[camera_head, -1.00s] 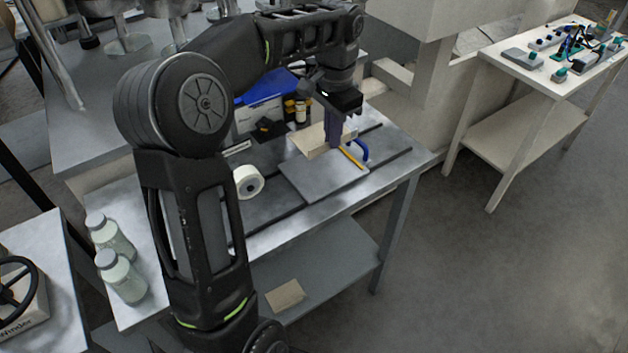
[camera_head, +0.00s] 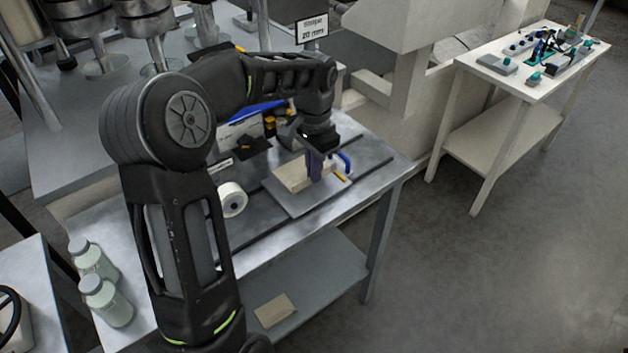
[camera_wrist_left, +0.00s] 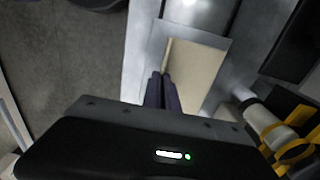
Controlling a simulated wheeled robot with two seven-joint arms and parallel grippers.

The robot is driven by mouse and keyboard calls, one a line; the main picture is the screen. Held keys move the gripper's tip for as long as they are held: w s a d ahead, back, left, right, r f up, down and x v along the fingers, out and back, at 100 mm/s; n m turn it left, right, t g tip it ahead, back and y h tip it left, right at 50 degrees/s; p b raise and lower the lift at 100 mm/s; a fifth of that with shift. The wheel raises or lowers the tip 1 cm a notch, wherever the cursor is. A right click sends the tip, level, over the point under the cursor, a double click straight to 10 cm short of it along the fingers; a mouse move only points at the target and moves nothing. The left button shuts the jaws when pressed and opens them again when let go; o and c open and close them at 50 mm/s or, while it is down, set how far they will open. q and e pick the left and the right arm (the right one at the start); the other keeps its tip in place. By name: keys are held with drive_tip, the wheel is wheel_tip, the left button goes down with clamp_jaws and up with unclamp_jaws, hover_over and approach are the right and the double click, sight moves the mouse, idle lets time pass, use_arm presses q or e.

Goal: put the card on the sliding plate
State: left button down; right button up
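The tan card (camera_head: 298,177) lies level over the grey sliding plate (camera_head: 302,207) on the metal table. It also shows in the left wrist view (camera_wrist_left: 196,72), with the plate's rim around it. I cannot tell whether it touches the plate or is just above it. My left gripper (camera_head: 314,172) points down at the card's right side. Its purple fingers (camera_wrist_left: 162,88) are close together with the card's edge at their tips. They look shut on it, though the contact is partly hidden. My right gripper is not in view.
A blue handle (camera_head: 345,162) and a yellow pencil-like piece (camera_head: 341,177) are right of the card. A white roll (camera_head: 232,200) stands left of the plate. Another tan sheet (camera_head: 274,310) lies on the lower shelf. Two jars (camera_head: 98,280) stand at the table's left.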

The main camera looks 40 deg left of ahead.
use_arm(q)
drive_tip(key=shift+f, duration=1.85)
drive_tip(key=shift+f, duration=0.15)
drive_tip(key=c, duration=1.7)
unclamp_jaws()
wheel_tip(320, 180, up, 12)
drive_tip(key=shift+r, duration=0.2)
